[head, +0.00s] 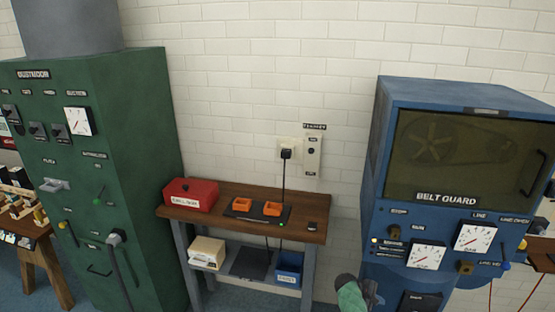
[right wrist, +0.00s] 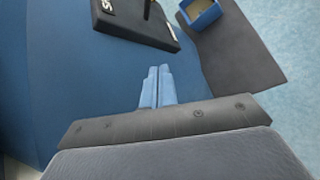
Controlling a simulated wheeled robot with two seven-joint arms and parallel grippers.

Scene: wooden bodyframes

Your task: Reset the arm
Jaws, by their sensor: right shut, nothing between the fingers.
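My right gripper (head: 370,291) shows at the bottom edge of the head view, right of centre, in front of the lower left part of the blue belt guard cabinet (head: 381,215). Part of my arm, with a green section, shows beside it. In the right wrist view the two light blue fingers (right wrist: 158,72) lie together with nothing between them. They point toward a blue surface (right wrist: 75,85), and I cannot tell how far off it is. My left gripper is in neither view.
A wooden bench (head: 225,215) by the wall holds a red box (head: 190,194) and two orange trays (head: 243,204). A green cabinet (head: 140,150) stands left. In the wrist view, a dark block (right wrist: 135,20) and a blue open box (right wrist: 200,14) are near the fingers.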

